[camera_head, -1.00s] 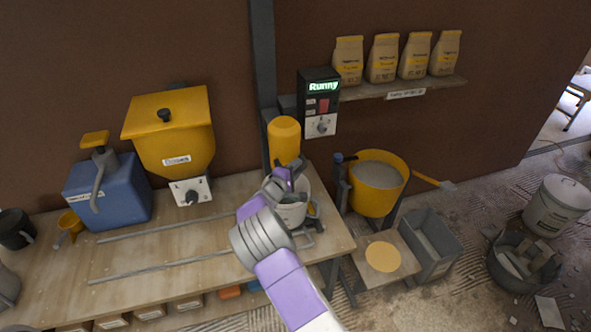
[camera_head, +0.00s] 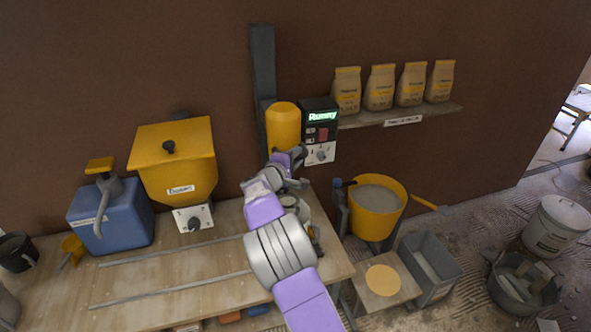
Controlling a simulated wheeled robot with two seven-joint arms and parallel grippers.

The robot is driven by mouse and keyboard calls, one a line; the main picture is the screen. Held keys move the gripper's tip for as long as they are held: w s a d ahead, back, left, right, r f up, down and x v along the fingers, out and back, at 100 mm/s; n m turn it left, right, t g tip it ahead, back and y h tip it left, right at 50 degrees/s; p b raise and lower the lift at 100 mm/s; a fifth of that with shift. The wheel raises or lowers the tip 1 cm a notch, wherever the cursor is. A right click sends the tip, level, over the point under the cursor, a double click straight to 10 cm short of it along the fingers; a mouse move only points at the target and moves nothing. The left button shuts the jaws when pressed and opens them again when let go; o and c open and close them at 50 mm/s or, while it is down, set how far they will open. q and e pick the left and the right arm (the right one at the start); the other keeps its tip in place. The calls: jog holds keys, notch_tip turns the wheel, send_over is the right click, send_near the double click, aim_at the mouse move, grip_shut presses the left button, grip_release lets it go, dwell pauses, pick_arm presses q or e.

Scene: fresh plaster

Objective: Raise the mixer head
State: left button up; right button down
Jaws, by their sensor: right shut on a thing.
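The mixer head (camera_head: 283,127) is a yellow upright cylinder on a dark post (camera_head: 262,65) behind the bench. It stands at about the height of the control box beside it. My right gripper (camera_head: 292,163) is just below the yellow cylinder and shut on part of the head. The held part is mostly hidden by the gripper. A pale bucket (camera_head: 304,205) stands on the bench under the head, largely hidden by my right wrist. My left gripper is out of view.
A control box (camera_head: 320,130) reading "Runny" is right of the head. A shelf (camera_head: 455,107) holds several bags. A yellow hopper (camera_head: 170,150) and a blue container (camera_head: 117,222) are on the left. A yellow tub (camera_head: 377,225) is right of the bench.

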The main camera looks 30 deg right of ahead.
jog(key=shift+r, duration=1.25)
jog(key=c, duration=1)
grip_release()
jog(key=shift+s+a, duration=0.2)
jog(key=shift+a, duration=0.25)
jog(key=f+v, duration=0.1)
jog(key=v, duration=0.5)
jog(key=shift+s+a+r+b, duration=0.2)
jog(key=shift+r+b, duration=0.15)
jog(key=shift+r, duration=0.15)
jog(key=shift+f, duration=0.1)
